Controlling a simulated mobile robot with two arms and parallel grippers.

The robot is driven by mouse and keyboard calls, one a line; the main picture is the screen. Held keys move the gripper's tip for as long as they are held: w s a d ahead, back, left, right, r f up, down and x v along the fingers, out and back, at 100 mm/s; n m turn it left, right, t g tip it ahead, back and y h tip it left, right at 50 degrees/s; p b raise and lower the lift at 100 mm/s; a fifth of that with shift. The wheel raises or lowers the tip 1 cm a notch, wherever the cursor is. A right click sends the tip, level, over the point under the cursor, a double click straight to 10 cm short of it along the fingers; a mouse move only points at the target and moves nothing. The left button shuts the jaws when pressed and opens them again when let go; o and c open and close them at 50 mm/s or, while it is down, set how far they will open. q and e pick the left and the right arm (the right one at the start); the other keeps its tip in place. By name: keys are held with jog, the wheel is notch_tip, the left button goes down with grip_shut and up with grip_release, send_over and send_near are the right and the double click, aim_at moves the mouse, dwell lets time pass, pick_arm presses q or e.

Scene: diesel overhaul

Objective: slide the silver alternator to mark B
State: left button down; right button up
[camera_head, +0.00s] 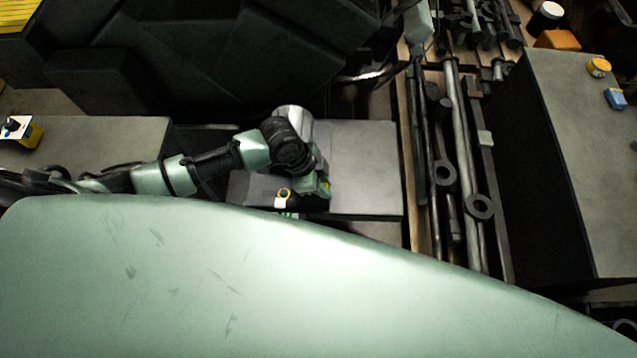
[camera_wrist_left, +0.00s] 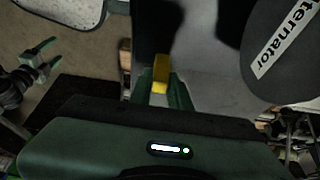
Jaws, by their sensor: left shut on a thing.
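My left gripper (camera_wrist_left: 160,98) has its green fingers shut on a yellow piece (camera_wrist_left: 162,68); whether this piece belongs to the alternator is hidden. A round dark-grey body labelled "alternator" (camera_wrist_left: 268,82) shows close up at the right in the left wrist view, beside the fingers. In the head view, a silver rounded part (camera_head: 292,112), seemingly the alternator, shows behind my left wrist, which hides much of it. The left gripper (camera_head: 325,188) is low over the grey bench there. My right gripper (camera_wrist_left: 40,62) is open at the left in the wrist view. Mark B cannot be made out.
A grey bench top (camera_head: 365,160) is bare right of the left gripper. A small yellow-and-black item (camera_head: 283,196) lies beside the gripper. A rack of dark rods (camera_head: 455,150) stands further right, then another grey block (camera_head: 580,150). My large pale-green body covers the foreground.

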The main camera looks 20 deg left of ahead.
pick_arm(q)
jog(key=shift+w+d+r, duration=0.1)
jog(key=shift+w+d, duration=0.1)
jog(key=shift+d, duration=0.65)
jog(key=c, duration=1.3)
grip_release()
jog(key=v, duration=0.7)
jog(key=shift+a+r, duration=0.3)
